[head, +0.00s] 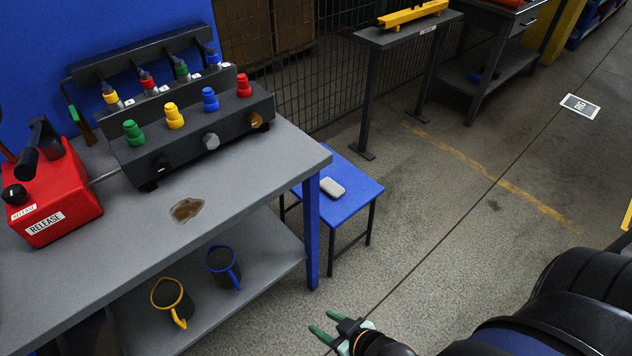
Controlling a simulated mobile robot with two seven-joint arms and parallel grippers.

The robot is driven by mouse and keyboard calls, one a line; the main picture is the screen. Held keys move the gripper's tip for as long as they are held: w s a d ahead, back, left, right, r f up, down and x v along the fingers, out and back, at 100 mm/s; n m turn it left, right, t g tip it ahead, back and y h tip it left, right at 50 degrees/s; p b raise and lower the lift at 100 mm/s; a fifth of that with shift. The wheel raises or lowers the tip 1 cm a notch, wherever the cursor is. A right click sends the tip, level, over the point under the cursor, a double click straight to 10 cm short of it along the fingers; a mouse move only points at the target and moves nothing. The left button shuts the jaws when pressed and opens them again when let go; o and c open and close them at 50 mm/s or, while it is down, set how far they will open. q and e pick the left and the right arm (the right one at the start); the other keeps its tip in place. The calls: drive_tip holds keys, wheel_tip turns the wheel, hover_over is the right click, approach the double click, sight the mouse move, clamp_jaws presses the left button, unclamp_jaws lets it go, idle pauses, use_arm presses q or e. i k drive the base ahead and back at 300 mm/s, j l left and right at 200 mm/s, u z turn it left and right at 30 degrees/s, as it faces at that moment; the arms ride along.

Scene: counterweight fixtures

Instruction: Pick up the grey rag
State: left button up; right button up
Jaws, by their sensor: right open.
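A small light grey folded item with rounded corners, which looks like the grey rag (332,187), lies flat on the blue stool (358,194) beside the workbench. Nothing covers it. My right gripper (320,321) is at the bottom middle of the head view, with its green fingers apart and nothing between them. It is well in front of the stool and apart from the rag. My left gripper is not in view.
The grey workbench (245,176) on the left carries a red RELEASE box (62,190), a fixture with coloured knobs (190,135) and a brown stain. Two mugs stand on its lower shelf (262,262). A blue bench leg (311,235) stands near the stool.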

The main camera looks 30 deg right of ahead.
sight(330, 187)
drive_tip(key=i+l+u, duration=0.1)
drive_tip(key=l+u, duration=0.2)
drive_tip(key=l, duration=0.6)
drive_tip(key=l+u, duration=0.3)
drive_tip(key=l, duration=1.6)
drive_tip(key=k+l+u, duration=0.1)
drive_tip(key=l, duration=0.8)
